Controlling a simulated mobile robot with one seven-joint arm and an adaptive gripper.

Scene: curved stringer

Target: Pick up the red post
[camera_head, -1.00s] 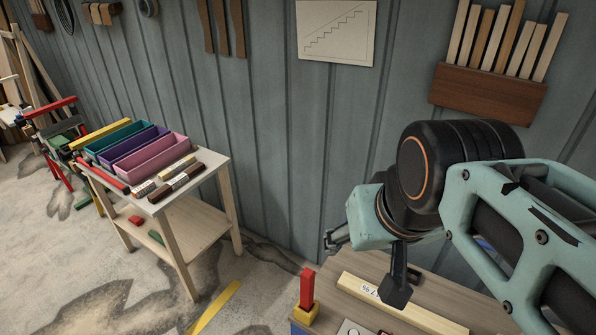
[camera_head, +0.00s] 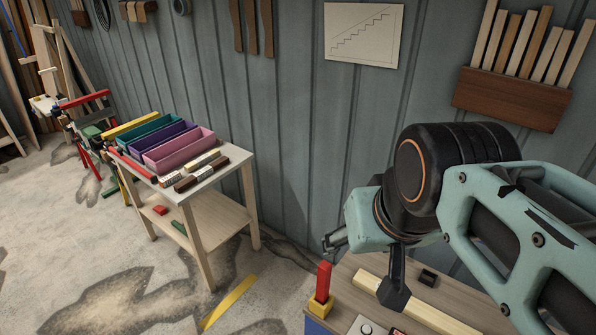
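A red post (camera_head: 323,281) stands upright in a small yellow base (camera_head: 320,306) at the near left corner of the wooden workbench (camera_head: 354,266). A red bar (camera_head: 133,165) also lies along the left edge of the small side table (camera_head: 240,158). My gripper (camera_head: 336,240) is above and a little right of the upright red post, apart from it. Its fingers are small and partly hidden by my wrist, so I cannot tell whether it is open. I see nothing held in it.
The side table carries teal, purple and pink (camera_head: 180,150) bins and several short bars. A pale wood strip (camera_head: 430,310) and a small black block (camera_head: 428,277) lie on the workbench. A yellow curved strip (camera_head: 230,302) is on the floor. A ribbed wall stands behind.

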